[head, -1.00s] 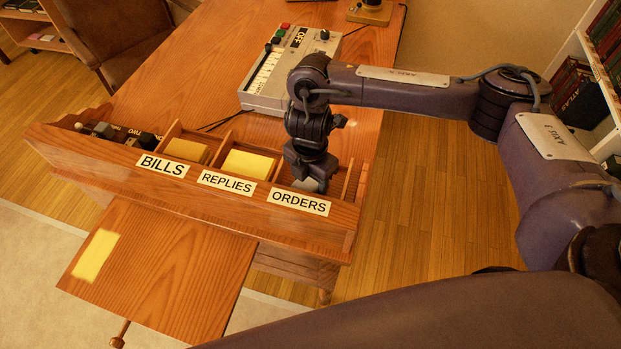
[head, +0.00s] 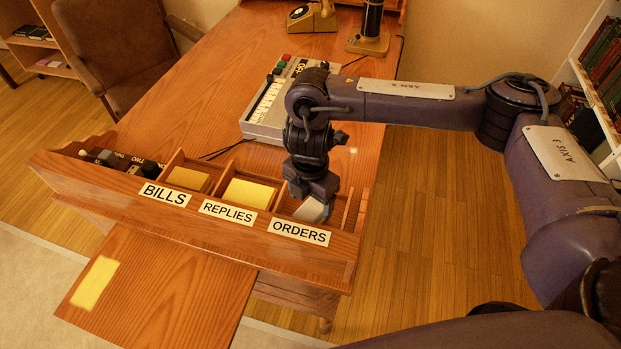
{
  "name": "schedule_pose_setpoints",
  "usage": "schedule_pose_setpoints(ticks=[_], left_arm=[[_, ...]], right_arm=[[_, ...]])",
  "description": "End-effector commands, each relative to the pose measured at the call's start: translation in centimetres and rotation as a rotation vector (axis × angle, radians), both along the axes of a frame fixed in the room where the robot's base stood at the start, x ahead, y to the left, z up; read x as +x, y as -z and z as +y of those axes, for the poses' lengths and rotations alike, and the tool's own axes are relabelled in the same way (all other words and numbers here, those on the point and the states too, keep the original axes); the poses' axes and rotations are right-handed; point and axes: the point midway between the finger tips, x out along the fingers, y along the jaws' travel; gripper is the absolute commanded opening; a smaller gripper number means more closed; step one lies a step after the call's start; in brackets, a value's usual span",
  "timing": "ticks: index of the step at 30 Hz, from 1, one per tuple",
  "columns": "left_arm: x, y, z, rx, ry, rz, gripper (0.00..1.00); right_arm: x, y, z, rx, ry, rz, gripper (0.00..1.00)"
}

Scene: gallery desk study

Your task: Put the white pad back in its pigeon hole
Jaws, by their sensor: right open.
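The white pad (head: 311,210) shows in the pigeon hole behind the ORDERS label (head: 299,232), just below my right gripper. My right gripper (head: 313,200) is open and points down into the top of that pigeon hole, close over the pad. The fingertips partly hide the pad, and I cannot tell whether they touch it. The pad looks tilted, with its lower part hidden by the front board. My left gripper is not in view.
Yellow pads lie in the BILLS (head: 188,179) and REPLIES (head: 248,193) pigeon holes. A yellow paper (head: 94,283) lies on the pull-out board (head: 165,290). A grey machine with keys (head: 270,106) stands behind the pigeon holes.

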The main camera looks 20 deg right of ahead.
Motion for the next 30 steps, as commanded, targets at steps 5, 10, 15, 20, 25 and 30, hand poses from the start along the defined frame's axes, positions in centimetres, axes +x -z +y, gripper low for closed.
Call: schedule_pose_setpoints(ticks=[5,10,15,20,25,30], left_arm=[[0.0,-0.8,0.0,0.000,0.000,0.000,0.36],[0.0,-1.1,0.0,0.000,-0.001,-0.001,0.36],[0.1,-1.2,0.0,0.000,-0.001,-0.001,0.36],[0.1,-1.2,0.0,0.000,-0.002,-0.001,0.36],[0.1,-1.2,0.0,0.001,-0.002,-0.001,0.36],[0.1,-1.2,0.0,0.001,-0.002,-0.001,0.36]], right_arm=[[0.2,-4.2,0.0,-0.001,-0.003,-0.006,0.74],[0.1,-6.6,0.0,-0.001,-0.002,-0.003,0.74],[0.0,-7.7,0.0,-0.001,0.000,-0.001,0.74],[0.0,-7.9,0.0,-0.001,0.000,0.001,0.74],[0.0,-7.9,0.0,-0.001,0.000,0.001,0.74],[0.0,-7.9,0.0,-0.001,0.000,0.001,0.74]])
